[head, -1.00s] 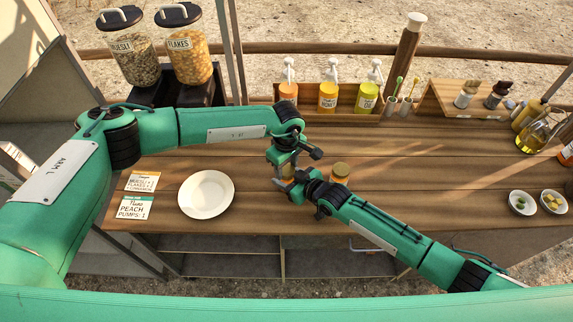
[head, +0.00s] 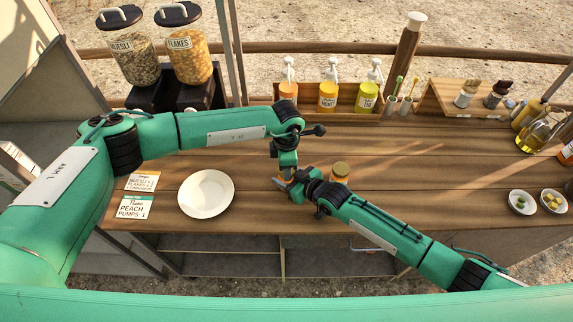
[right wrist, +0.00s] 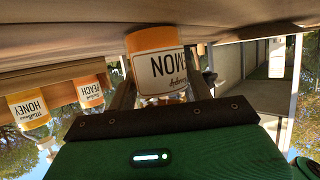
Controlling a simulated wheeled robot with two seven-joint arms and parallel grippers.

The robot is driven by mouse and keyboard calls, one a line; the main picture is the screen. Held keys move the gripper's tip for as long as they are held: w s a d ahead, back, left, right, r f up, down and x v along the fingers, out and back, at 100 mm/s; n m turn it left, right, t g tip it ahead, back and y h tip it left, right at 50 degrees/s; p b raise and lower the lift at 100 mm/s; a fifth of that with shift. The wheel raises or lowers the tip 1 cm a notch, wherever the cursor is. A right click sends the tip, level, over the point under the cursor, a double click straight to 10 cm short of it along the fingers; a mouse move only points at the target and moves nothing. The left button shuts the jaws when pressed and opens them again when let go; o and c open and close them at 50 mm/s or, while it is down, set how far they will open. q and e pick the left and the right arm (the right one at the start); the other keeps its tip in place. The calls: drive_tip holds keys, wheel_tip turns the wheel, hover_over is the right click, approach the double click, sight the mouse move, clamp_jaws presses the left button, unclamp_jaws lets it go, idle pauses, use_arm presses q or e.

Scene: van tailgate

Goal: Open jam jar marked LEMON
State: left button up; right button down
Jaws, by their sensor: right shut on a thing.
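The LEMON jar (right wrist: 160,62) fills the middle of the right wrist view, which is upside down; its label shows "MON" in part. My right gripper (head: 286,184) is shut around the jar, with a finger on each side. The jar stands on the counter; its upper end is mostly hidden behind the gripper housing. In the head view only a sliver of orange shows at the jar's place. My left gripper (head: 285,172) points down, directly over the jar. Its fingers are too hidden to tell their opening or whether they touch the lid.
A second jar (head: 340,170) stands just right of my right gripper. A white plate (head: 206,194) and two cards (head: 137,194) lie to the left. Pump bottles (head: 328,92) stand at the back; small bowls (head: 522,202) are at the right. The counter's centre right is clear.

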idle(0.3)
use_arm(q)
drive_tip(key=o, duration=1.1)
drive_tip(key=shift+r, duration=2.25)
drive_tip(key=shift+c, duration=0.5)
drive_tip(key=r+m, duration=0.1)
drive_tip(key=m, duration=0.2)
drive_tip(key=shift+r+m, duration=0.2)
drive_tip(key=shift+m, duration=0.1)
drive_tip(key=m, duration=0.2)
drive_tip(key=r+m, duration=0.1)
drive_tip(key=m, duration=0.1)
drive_tip(key=shift+r, duration=0.2)
drive_tip(key=shift+r+m, duration=0.25)
drive_tip(key=shift+m, duration=0.85)
drive_tip(key=shift+f, duration=0.15)
wheel_tip(320, 180, down, 8)
drive_tip(key=shift+r, duration=0.2)
